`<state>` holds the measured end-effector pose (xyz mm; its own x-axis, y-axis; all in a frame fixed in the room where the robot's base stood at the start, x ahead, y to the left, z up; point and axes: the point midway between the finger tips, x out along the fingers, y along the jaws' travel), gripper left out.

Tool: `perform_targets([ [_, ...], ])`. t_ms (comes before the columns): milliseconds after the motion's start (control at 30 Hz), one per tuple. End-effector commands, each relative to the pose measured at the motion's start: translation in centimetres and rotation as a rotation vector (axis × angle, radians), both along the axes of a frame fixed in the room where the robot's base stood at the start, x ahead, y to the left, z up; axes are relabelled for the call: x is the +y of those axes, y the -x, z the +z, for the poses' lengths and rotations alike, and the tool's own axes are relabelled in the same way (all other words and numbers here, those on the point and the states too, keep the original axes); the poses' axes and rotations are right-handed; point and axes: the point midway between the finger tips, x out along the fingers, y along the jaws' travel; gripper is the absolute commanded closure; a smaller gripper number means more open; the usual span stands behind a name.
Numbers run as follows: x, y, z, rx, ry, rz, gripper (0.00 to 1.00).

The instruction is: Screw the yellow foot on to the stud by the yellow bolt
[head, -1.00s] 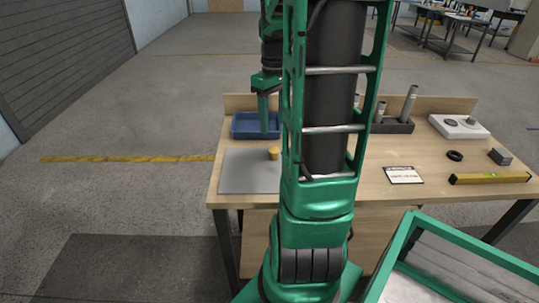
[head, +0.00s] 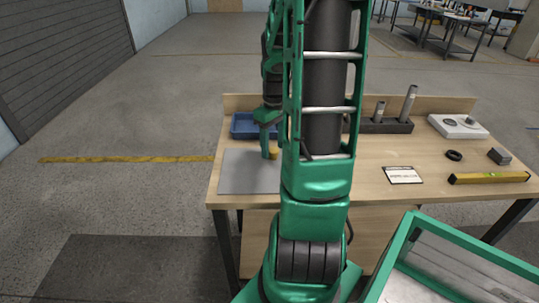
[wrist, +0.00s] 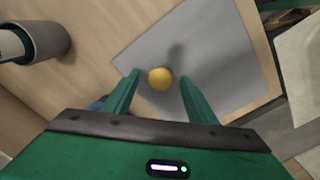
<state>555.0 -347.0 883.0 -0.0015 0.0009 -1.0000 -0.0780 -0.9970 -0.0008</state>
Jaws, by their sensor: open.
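A small yellow round piece, which looks like the yellow foot (head: 274,154), rests on the grey mat (head: 240,178) at the left of the bench. My gripper (head: 266,155) is open and low over the mat beside this piece. In the wrist view the yellow foot (wrist: 159,79) shows between the two green fingers (wrist: 160,76), with a gap on each side. In the head view my arm partly covers the foot. I cannot make out the stud or the yellow bolt in these frames.
A blue tray (head: 243,126) stands behind the mat. Behind my arm is a dark holder (head: 390,127) with grey tubes. To the right lie a white block (head: 457,126), a black ring (head: 454,155), a dark block (head: 499,156), a label card (head: 403,175) and a yellow level (head: 487,178).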

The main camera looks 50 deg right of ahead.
Motion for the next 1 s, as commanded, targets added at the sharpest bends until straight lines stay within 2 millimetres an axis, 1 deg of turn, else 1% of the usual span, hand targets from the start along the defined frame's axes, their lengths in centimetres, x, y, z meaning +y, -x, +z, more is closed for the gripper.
perform_targets([
  [67,0.0,0.0,-0.3,0.000,0.001,0.000,0.48],
  [267,0.0,0.0,-0.4,-0.001,0.001,0.000,0.48],
  [300,0.0,0.0,-0.4,-0.001,0.001,0.000,0.53],
  [333,0.0,0.0,-0.4,-0.001,0.001,0.000,0.60],
  [367,0.0,0.0,-0.4,-0.001,0.001,0.000,0.67],
  [400,0.0,0.0,-0.4,-0.001,0.001,0.000,0.77],
  [467,0.0,0.0,-0.4,-0.001,0.001,0.000,0.91],
  [500,0.0,0.0,-0.4,-0.001,0.001,0.000,0.92],
  [833,0.0,0.0,-0.1,-0.001,0.002,0.000,0.92],
  [967,0.0,-0.1,0.8,-0.002,0.002,0.001,0.92],
  [1000,0.0,-0.1,1.3,-0.003,0.004,0.001,0.92],
])
